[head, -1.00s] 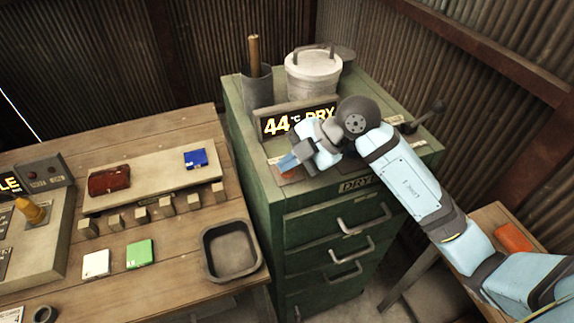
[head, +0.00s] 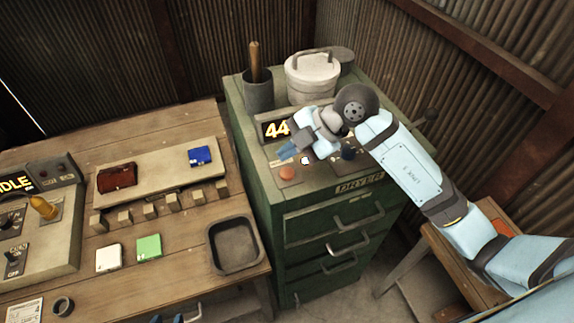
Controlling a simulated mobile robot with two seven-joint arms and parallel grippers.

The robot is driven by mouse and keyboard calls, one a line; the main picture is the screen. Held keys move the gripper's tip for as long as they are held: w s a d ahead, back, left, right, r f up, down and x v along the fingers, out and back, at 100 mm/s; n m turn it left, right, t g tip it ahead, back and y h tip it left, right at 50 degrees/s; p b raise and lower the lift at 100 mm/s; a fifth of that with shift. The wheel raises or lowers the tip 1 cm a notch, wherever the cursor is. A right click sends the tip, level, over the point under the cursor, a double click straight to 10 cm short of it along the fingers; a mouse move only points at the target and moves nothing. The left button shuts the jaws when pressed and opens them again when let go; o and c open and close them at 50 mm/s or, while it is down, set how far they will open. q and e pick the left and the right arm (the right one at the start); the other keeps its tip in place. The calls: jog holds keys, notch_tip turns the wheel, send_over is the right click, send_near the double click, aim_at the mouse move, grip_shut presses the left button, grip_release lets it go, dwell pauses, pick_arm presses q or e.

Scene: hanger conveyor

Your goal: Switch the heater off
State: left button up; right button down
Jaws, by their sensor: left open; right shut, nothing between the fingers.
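The green dryer cabinet (head: 262,190) has a control panel on top. Its display (head: 275,129) shows "44", and the rest is hidden behind my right gripper. I cannot tell which one is the heater switch. My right gripper (head: 286,152) is shut and empty, over the panel just behind the orange button, seemingly apart from it.
A dark cup with a wooden handle (head: 258,92) and a lidded pot (head: 312,75) stand behind the display. Corrugated walls stand behind.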

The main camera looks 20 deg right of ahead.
pick_arm(q)
jog(key=shift+w, duration=0.15)
jog(key=shift+w+a+r, duration=0.15)
jog(key=shift+w+a, duration=0.05)
jog(key=shift+w, duration=0.15)
jog(key=shift+s, duration=0.25)
jog(key=shift+s+d+f, duration=0.2)
jog(key=shift+d, duration=0.05)
dwell(0.3)
jog(key=shift+w+r, duration=0.1)
jog(key=shift+w, duration=0.05)
jog(key=shift+w+a+r, duration=0.1)
jog(key=shift+w+a, duration=0.15)
jog(key=shift+w, duration=0.05)
jog(key=shift+s, duration=0.1)
pick_arm(e)
jog(key=shift+d, duration=0.1)
